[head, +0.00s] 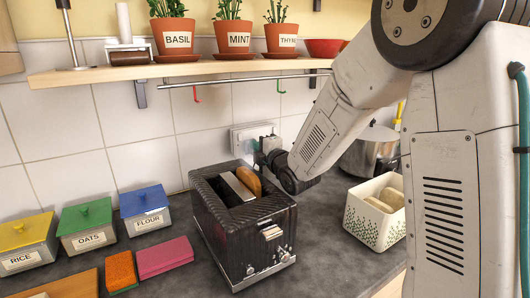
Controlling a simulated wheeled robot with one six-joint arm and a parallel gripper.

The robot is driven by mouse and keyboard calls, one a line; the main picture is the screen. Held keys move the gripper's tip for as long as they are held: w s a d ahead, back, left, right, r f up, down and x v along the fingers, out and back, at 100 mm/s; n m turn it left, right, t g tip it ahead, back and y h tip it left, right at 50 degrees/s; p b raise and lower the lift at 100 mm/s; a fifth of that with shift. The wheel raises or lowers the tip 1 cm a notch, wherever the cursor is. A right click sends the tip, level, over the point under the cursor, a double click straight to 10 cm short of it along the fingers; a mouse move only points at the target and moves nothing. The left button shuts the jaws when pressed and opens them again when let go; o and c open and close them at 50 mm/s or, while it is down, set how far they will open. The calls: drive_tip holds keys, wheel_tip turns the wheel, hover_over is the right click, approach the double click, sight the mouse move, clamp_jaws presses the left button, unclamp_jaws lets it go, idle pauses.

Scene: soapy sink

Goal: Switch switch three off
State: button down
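A white switch and socket plate (238,139) is on the tiled wall behind the toaster. Its right part is covered by my gripper and what looks like a plug, so I cannot tell single switches, their numbers or their positions. My gripper (263,153) is dark and small in the head view, at the end of my white arm coming from the right. It is right at the plate's right side, above the toaster's back right corner. I cannot tell whether it touches the plate, or whether its fingers are open or shut.
A black toaster (222,225) with bread in its slot stands below the plate. A bread bin (372,228) and a steel pot (368,155) are to the right. A shelf (120,73) with herb pots and a hook rail (230,80) run above. Lidded tins (85,222) are left.

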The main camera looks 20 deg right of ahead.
drive_tip(key=shift+d+v, duration=0.15)
drive_tip(key=shift+v, duration=1.05)
drive_tip(key=shift+d+v, duration=0.15)
drive_tip(key=shift+v, duration=1)
drive_tip(key=s+m+g+h, duration=0.2)
drive_tip(key=s+m+g, duration=0.6)
drive_tip(key=s, duration=1.2)
drive_tip(key=s+d+f+m+g+h, duration=0.1)
drive_tip(key=s+m+g, duration=0.7)
drive_tip(key=s, duration=1.2)
drive_tip(key=m, duration=0.4)
drive_tip(key=shift+h, duration=0.4)
